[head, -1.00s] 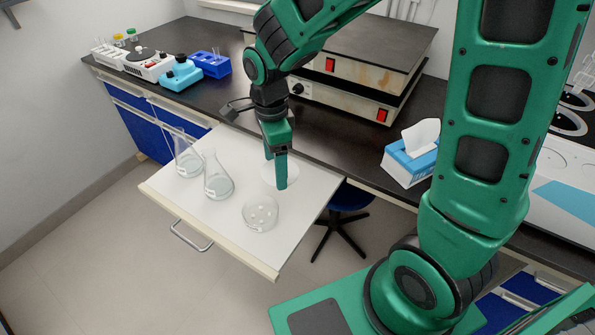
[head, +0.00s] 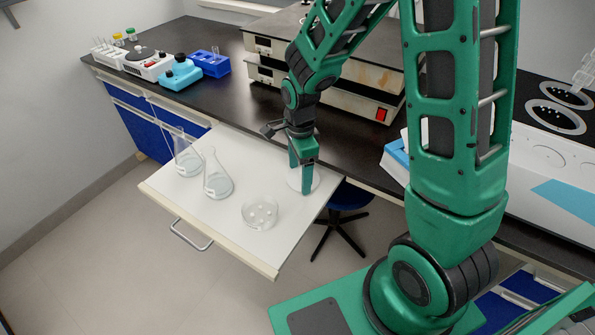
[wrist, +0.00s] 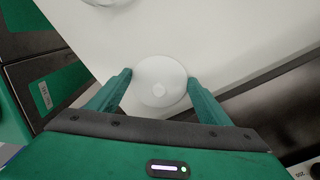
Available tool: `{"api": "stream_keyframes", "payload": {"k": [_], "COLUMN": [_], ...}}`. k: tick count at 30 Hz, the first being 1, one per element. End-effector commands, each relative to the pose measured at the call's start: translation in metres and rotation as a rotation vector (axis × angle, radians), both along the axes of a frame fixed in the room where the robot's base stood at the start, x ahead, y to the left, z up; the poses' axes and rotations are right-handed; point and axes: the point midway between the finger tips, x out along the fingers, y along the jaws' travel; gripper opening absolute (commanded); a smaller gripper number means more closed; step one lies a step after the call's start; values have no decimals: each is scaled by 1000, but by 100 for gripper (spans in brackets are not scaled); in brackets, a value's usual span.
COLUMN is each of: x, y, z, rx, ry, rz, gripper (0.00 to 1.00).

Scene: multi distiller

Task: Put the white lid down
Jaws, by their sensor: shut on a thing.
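The white lid (wrist: 158,90) is a pale round disc with a small knob. In the wrist view it sits between the two green fingers of my gripper (wrist: 160,76), which are shut on it. In the head view my gripper (head: 302,188) points down at the right part of the pulled-out white drawer board (head: 240,250). The lid's rim (head: 316,181) shows around the fingers there, partly hidden by them. I cannot tell whether the lid touches the board. A clear round dish (head: 260,213) with small pale pieces stands on the board, left of and nearer than my gripper.
Two glass flasks (head: 217,182) (head: 187,160) stand on the board's left part. The dark bench (head: 240,95) behind carries stacked hot plates (head: 355,95), a blue tissue box (head: 395,165) partly behind my arm, and a blue rack (head: 208,64). The board's front middle strip is bare.

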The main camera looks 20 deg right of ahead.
Motion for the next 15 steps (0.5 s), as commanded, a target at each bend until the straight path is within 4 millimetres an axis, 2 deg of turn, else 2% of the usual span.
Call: {"api": "stream_keyframes", "payload": {"k": [9,10,11,12,15], "x": [0,0,0,0,0], "y": [-1,-1,-1,-1,-1], "z": [-2,-2,-2,-2,-2], "rx": [0,0,0,0,0], "ry": [0,-1,-1,-1,-1], "rz": [-2,-2,-2,-2,-2], "gripper": [51,79,87,91,91]}}
